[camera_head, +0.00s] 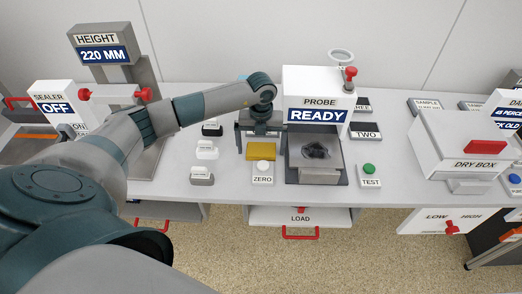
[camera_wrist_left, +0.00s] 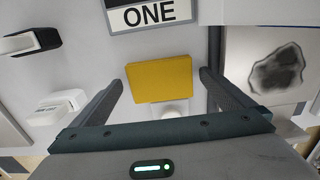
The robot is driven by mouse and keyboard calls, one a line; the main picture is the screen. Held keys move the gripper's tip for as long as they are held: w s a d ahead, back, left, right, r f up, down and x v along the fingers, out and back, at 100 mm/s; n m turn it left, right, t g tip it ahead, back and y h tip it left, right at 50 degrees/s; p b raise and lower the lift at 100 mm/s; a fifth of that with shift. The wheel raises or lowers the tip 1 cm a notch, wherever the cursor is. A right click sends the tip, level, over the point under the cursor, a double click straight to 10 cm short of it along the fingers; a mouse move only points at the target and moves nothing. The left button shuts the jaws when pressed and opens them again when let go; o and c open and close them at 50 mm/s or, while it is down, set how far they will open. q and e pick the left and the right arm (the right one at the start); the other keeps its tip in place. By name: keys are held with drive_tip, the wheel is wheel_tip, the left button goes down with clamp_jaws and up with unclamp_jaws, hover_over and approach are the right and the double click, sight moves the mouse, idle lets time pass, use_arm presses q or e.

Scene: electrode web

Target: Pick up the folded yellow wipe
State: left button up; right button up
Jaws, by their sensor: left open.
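The folded yellow wipe (camera_head: 261,151) lies flat on the light grey bench, just behind the ZERO button block (camera_head: 263,170) and left of the probe unit. In the left wrist view the wipe (camera_wrist_left: 160,79) shows between my finger tips, whole and uncovered. My left gripper (camera_head: 260,142) is open above the wipe, with one finger on each side and nothing between them. In the left wrist view the fingers of the left gripper (camera_wrist_left: 160,88) stand apart from the wipe's edges. My right gripper is not in view.
The probe unit (camera_head: 318,92) reading READY stands close to the right, with a dark sample on its stage (camera_head: 318,175). Several small handled blocks (camera_head: 206,150) stand to the left. A ONE plate (camera_wrist_left: 150,14) lies behind the wipe. The TEST button block (camera_head: 369,175) is farther right.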

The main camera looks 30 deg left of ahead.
sight(261, 148)
use_arm(q)
drive_tip(key=c, duration=1.1)
drive_tip(key=shift+r, duration=0.1)
drive_tip(key=shift+r+b, duration=0.5)
drive_tip(key=shift+r, duration=0.05)
wheel_tip(261, 148, up, 2)
drive_tip(key=shift+r+b, duration=0.2)
drive_tip(key=shift+b, duration=0.55)
drive_tip(key=s+d+r+b, duration=0.1)
drive_tip(key=s+d+r, duration=0.2)
drive_tip(key=s+d, duration=0.1)
drive_tip(key=s+d+r+b, duration=0.2)
drive_tip(key=s+d+r, duration=0.2)
drive_tip(key=shift+s+r+b, duration=0.2)
drive_tip(key=shift+b, duration=0.1)
drive_tip(key=shift+o, duration=0.4)
drive_tip(key=shift+d, duration=0.1)
